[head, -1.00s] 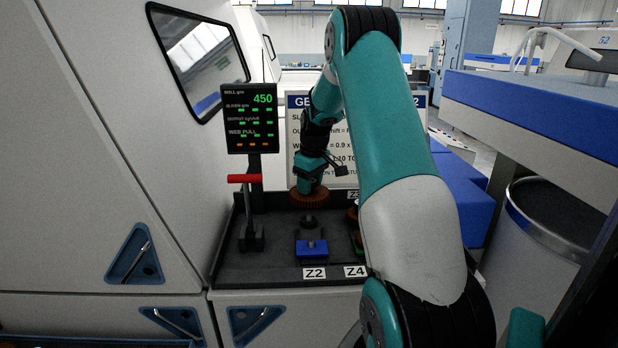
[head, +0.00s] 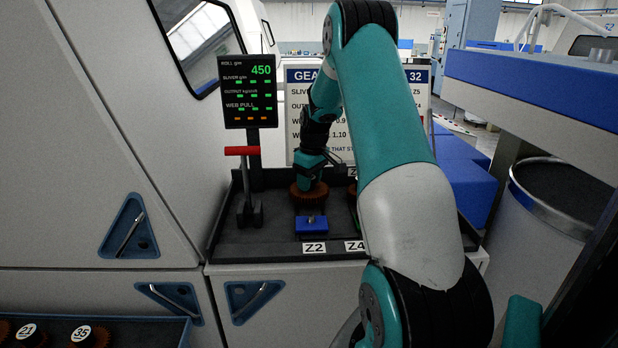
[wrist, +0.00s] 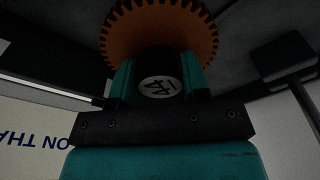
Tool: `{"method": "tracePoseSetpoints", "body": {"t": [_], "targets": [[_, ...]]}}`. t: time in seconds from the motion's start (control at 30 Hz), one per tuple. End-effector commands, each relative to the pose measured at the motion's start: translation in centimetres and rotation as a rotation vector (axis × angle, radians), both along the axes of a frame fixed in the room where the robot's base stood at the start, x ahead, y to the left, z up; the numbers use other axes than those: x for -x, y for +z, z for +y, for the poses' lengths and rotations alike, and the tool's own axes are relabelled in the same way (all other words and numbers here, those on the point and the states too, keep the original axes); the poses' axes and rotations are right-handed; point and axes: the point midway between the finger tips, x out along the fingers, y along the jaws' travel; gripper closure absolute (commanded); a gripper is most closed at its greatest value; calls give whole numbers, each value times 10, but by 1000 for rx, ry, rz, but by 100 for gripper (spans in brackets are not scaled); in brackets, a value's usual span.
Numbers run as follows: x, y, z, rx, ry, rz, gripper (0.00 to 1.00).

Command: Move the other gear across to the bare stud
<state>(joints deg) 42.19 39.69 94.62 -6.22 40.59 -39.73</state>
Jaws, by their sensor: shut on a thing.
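A brown toothed gear (head: 309,198) is in my gripper (head: 310,184), above the dark bench behind the Z2 label (head: 314,248). In the wrist view, the gear (wrist: 198,28) shows orange-brown teeth, and my gripper (wrist: 160,85) is shut on its dark hub, which bears a white number disc that looks like 44. The stud behind the blue block (head: 311,226) is hidden by the gear. I cannot tell whether the gear sits on the stud or is just above it. Around Z4 (head: 354,246), my arm hides most of the bench.
A red-handled lever (head: 242,151) stands left of the gear, with a display (head: 248,92) behind it. A sign board (head: 300,115) stands at the back. A tray (head: 150,326) with gears numbered 21 and 35 is at lower left. A bin (head: 560,200) stands right.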

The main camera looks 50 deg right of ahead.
Motion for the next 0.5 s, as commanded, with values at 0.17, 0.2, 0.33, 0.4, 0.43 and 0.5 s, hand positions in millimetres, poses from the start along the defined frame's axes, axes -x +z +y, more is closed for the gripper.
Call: {"method": "tracePoseSetpoints", "body": {"t": [0.17,0.2,0.33,0.4,0.43,0.5], "targets": [[0,-5,0,1,0,-1,90],[0,-5,0,1,0,-1,90],[0,-4,0,1,0,-1,90],[0,-4,0,1,0,-1,49],[0,-4,0,1,0,-1,42],[0,-4,0,1,0,-1,28]]}}
